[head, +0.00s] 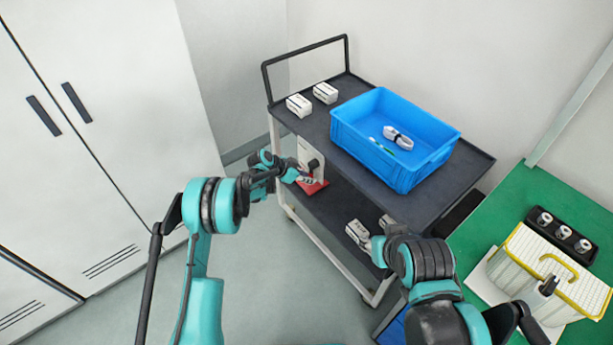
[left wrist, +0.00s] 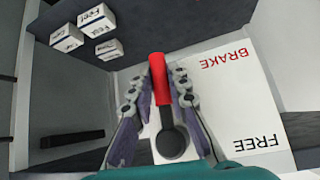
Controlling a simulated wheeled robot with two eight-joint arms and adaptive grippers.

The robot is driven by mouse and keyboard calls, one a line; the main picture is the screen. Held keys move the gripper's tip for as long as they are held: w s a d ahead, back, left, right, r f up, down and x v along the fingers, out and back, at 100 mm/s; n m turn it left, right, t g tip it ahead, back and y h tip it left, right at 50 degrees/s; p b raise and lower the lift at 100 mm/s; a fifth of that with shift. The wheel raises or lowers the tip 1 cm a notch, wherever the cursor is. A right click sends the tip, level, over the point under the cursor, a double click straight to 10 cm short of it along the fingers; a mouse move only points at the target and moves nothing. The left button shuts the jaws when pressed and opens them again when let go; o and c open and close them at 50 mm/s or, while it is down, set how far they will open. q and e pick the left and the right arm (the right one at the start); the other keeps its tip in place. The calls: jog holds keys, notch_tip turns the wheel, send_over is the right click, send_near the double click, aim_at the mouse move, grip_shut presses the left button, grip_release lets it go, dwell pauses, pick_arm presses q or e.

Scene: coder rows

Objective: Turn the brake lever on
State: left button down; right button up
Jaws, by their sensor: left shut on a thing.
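The brake lever has a red handle (left wrist: 159,82) and a round black pivot (left wrist: 172,143). It is mounted on a white panel (left wrist: 235,105) marked BRAKE in red and FREE in black. The red handle points up in the left wrist view, beside the word BRAKE. My left gripper (left wrist: 160,95) has its two fingers on either side of the handle and is shut on it. In the head view my left gripper (head: 308,180) is at the cart's side, partly hiding the lever.
The dark cart (head: 470,168) carries a blue crate (head: 400,170) with a few items inside and white boxes (head: 299,105) beside it. A green table (head: 560,190) stands at right. White cabinets (head: 100,130) stand at left. The floor (head: 265,270) between is clear.

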pick_arm(q)
jog(key=shift+s+d+f, duration=0.1)
jog(key=shift+s+f, duration=0.05)
jog(key=shift+s, duration=0.05)
dwell(0.4)
jog(key=c, duration=1.4)
grip_release()
jog(key=shift+c, duration=0.2)
jog(key=v, duration=1.2)
jog(key=shift+w, duration=0.2)
